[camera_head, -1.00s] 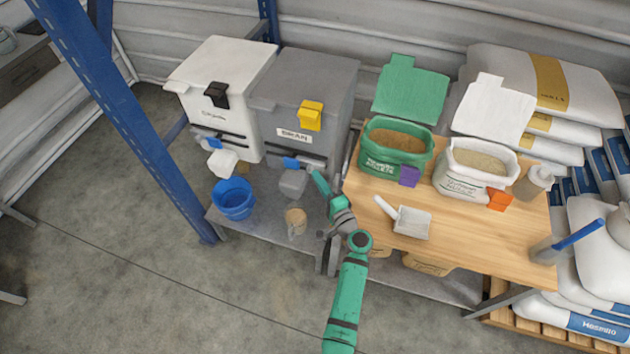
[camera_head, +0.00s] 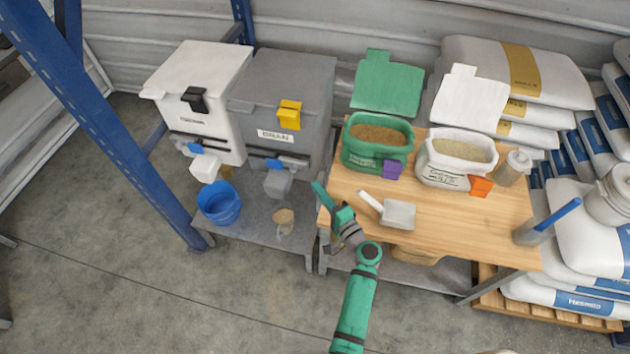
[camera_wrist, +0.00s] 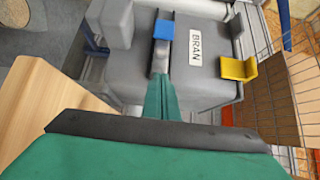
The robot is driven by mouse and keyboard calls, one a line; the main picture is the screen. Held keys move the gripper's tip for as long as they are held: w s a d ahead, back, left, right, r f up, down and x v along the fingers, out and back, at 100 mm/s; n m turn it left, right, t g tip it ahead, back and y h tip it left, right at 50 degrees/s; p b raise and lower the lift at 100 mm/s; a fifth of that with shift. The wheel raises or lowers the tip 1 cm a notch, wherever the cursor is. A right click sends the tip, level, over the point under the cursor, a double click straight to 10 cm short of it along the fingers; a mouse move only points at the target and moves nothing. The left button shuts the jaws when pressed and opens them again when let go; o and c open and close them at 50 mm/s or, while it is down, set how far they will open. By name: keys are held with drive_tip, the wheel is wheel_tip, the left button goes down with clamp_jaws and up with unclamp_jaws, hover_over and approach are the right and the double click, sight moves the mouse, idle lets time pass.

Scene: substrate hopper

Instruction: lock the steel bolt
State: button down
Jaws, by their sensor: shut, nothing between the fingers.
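The grey hopper (camera_head: 296,85) labelled BRAN has a steel bolt bar with a blue handle (camera_head: 274,163) low on its front, above a grey spout (camera_head: 278,184). In the wrist view the steel bar (camera_wrist: 160,57) runs down from the blue handle (camera_wrist: 163,29), beside the BRAN label. My gripper (camera_head: 318,188) is shut and empty, in front and to the right of the bolt and apart from it in the head view. In the wrist view its closed fingers (camera_wrist: 160,85) point towards the bar and hide its lower end.
A white hopper (camera_head: 205,85) with its own blue handle (camera_head: 196,149) stands to the left. A blue bucket (camera_head: 219,206) and a tan cup (camera_head: 284,221) are below. The wooden table (camera_head: 460,225) with two bags and a scoop (camera_head: 397,214) is right of my gripper.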

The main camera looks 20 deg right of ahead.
drive_tip(key=s, duration=0.2)
drive_tip(key=s+d, duration=0.1)
drive_tip(key=s, duration=0.2)
drive_tip(key=shift+s+d, duration=0.15)
drive_tip(key=shift+s, duration=0.2)
drive_tip(key=shift+w, duration=0.1)
